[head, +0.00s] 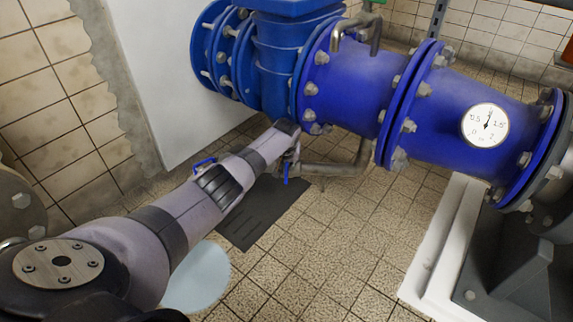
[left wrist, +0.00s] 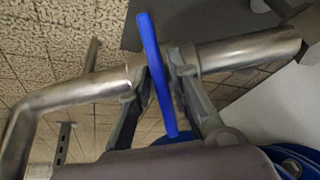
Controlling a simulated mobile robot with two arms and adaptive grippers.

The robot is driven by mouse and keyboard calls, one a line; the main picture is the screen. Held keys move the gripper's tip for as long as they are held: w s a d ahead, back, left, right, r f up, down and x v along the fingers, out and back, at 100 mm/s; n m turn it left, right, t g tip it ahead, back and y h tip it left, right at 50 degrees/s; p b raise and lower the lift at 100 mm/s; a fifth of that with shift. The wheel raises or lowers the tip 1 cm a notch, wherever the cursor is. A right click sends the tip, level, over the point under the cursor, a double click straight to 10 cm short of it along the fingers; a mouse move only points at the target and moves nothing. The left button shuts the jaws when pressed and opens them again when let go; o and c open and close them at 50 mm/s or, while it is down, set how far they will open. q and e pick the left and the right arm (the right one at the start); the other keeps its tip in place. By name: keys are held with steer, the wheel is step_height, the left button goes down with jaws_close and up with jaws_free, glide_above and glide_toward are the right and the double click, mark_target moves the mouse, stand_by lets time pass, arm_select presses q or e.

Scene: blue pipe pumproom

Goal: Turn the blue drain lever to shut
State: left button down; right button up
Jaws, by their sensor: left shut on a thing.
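The blue drain lever (left wrist: 158,75) shows in the left wrist view as a flat blue bar across a grey metal drain pipe (left wrist: 80,92). My left gripper (left wrist: 157,85) has a finger on each side of the lever and is shut on it. In the head view a small part of the blue lever (head: 286,172) shows below the end of my left arm, by the drain pipe (head: 325,170) under the large blue pipe. The left gripper (head: 290,160) is mostly hidden there behind the wrist. My right gripper is in neither view.
The large blue flanged pipe (head: 345,75) with a round gauge (head: 485,125) runs above the drain. A dark floor plate (head: 262,215) lies under the arm. A white plinth (head: 440,245) stands at right. Tiled floor between is clear.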

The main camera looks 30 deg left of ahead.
arm_select(q)
steer(key=c, duration=1.7)
jaws_free()
steer(key=shift+r, duration=0.1)
steer(key=v, duration=1.1)
steer(key=shift+s+d+r, duration=0.1)
steer(key=shift+d+r, duration=0.05)
steer(key=shift+r, duration=0.25)
